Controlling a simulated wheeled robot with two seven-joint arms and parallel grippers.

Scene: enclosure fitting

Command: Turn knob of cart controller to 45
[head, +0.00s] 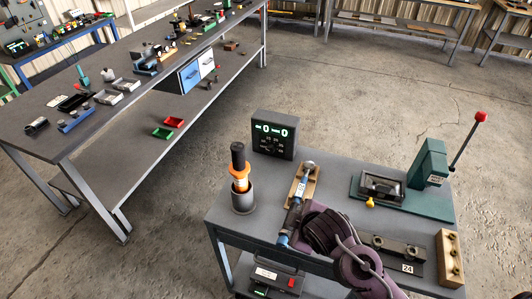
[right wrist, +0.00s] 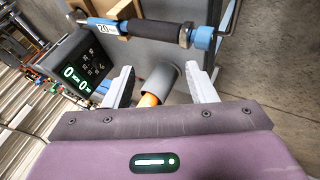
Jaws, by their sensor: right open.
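The cart controller (head: 275,136) is a dark box with a lit green display, standing at the back left corner of the grey cart (head: 340,180). Its small dark controls sit below the display; the knob and its setting are too small to read. In the right wrist view the controller (right wrist: 80,68) shows tilted at the left, beyond the left finger. My right gripper (right wrist: 162,88) is open and empty, apart from the controller. In the head view my purple right arm reaches over the cart's front, and its fingers cannot be made out. My left gripper is not in view.
A grey cup (head: 243,198) holds an orange and black tool (head: 240,172) left of the controller. A blue wrench (head: 294,212) lies on a wooden rest (head: 308,178). A green lever press (head: 428,165) stands at the right, near a wooden block (head: 450,258). A long workbench (head: 110,125) is at the left.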

